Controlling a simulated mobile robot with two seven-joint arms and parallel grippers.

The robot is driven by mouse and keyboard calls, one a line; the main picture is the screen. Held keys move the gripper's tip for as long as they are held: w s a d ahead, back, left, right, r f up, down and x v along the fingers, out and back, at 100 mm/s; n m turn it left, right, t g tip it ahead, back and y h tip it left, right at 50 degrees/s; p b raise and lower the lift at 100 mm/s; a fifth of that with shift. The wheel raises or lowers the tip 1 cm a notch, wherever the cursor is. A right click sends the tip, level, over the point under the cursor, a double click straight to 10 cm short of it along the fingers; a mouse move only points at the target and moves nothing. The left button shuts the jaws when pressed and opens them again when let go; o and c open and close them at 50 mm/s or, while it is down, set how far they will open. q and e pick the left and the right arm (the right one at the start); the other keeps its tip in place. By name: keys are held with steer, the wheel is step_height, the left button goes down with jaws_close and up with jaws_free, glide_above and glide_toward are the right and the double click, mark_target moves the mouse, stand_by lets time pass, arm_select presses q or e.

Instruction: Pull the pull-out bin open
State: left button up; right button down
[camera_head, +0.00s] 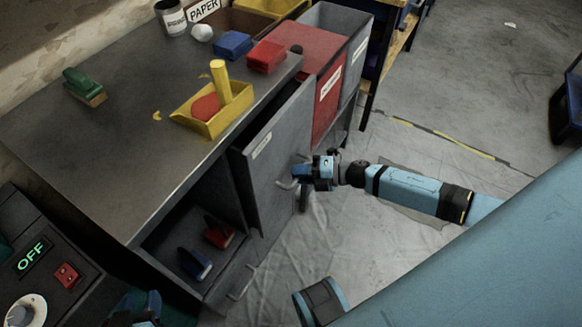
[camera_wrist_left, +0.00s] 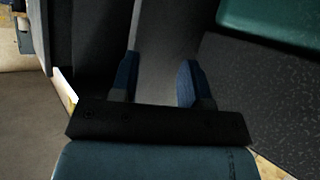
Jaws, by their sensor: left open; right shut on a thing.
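The pull-out bin shows in the head view as a tall grey front panel (camera_head: 273,160) with a small white label, on the cabinet's right side. The panel stands a little out from the counter edge, with a dark gap behind its top. A pale handle (camera_head: 286,184) is on its outer face. My right gripper (camera_head: 298,177) is at this handle and shut on it; its fingers partly hide the grip. My left gripper is open and empty, its two blue fingers apart in the left wrist view (camera_wrist_left: 159,82). In the head view, part of the left arm shows at the bottom left.
The counter (camera_head: 110,120) holds a yellow dustpan (camera_head: 212,110), a green brush (camera_head: 84,87), and red and blue blocks. A lower open compartment holds a red (camera_head: 220,233) and a blue tool (camera_head: 194,263). A red bin (camera_head: 328,105) stands beyond.

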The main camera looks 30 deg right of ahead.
arm_select(q)
steer(key=p, duration=0.3)
steer(key=s+r+p, duration=0.1)
steer(key=p, duration=0.2)
steer(key=shift+s+a+g+y, duration=0.2)
steer(key=shift+a+g+y, duration=0.05)
steer(key=shift+g+y, duration=0.15)
arm_select(e)
steer(key=s+d, duration=0.7)
steer(key=s, duration=0.4)
steer(key=s+d, duration=0.6)
steer(key=s, duration=0.6)
steer(key=shift+d, duration=0.35)
steer(key=shift+s, duration=0.1)
steer(key=c, duration=1.1)
jaws_free()
steer(key=shift+c, duration=0.2)
arm_select(q)
steer(key=shift+p, duration=0.55)
arm_select(e)
steer(key=v, duration=1.3)
steer(key=shift+s+d, duration=0.2)
steer(key=shift+d, duration=0.15)
arm_select(q)
steer(key=shift+r, duration=0.2)
arm_select(e)
steer(key=shift+r, duration=0.1)
